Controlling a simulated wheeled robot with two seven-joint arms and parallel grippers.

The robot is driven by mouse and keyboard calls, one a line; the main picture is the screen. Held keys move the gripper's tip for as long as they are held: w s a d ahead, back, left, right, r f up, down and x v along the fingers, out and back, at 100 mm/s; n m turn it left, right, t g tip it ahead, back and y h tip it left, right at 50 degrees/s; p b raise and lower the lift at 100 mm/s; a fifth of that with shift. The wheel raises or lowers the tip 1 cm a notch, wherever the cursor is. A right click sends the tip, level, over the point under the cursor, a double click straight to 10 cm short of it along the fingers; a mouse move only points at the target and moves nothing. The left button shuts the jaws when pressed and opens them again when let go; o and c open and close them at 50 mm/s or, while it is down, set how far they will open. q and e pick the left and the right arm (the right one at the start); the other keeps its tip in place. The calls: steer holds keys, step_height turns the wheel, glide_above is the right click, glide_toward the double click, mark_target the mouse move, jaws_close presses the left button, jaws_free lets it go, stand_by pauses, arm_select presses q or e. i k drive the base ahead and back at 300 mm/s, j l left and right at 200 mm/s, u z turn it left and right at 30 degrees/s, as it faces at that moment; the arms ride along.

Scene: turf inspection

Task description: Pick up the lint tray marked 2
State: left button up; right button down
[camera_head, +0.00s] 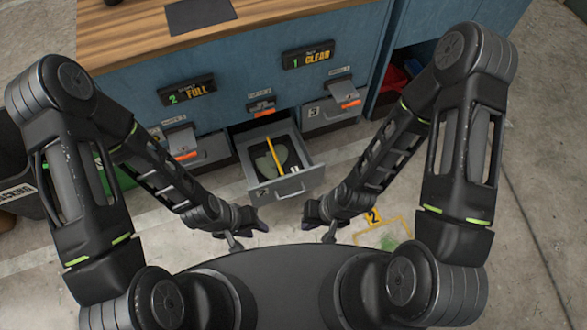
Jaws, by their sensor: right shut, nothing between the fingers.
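A thin yellow-framed piece (385,236) with a yellow tag reading 2 and a green patch lies low at the right, beyond my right forearm. My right upper arm partly hides it. An open grey drawer (290,187) stands out from the blue cabinet; a mark on its front looks like a 2. It holds a yellow stick (274,157) and a pale green round patch (268,164). My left gripper (246,232) is in front of the drawer, apart from it; its jaw opening is unclear. My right gripper (319,229) is shut and empty, left of the yellow-framed piece.
The blue cabinet (235,108) has a wooden top (130,30) and signs reading 2 FULL (187,91) and 1 CLEAR (308,56). Closed drawers flank the open one. Floor at the right (540,150) is clear.

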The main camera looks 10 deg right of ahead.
mark_target(270, 159)
steer(key=i+j, duration=0.15)
steer(key=j, duration=0.25)
steer(key=i+j, duration=0.15)
steer(key=j, duration=0.25)
steer(key=i+j, duration=0.15)
steer(key=j, duration=0.2)
steer(key=i+j, duration=0.15)
steer(key=j, duration=0.25)
steer(key=i+j, duration=0.15)
steer(key=j, duration=0.25)
steer(key=z, duration=2.55)
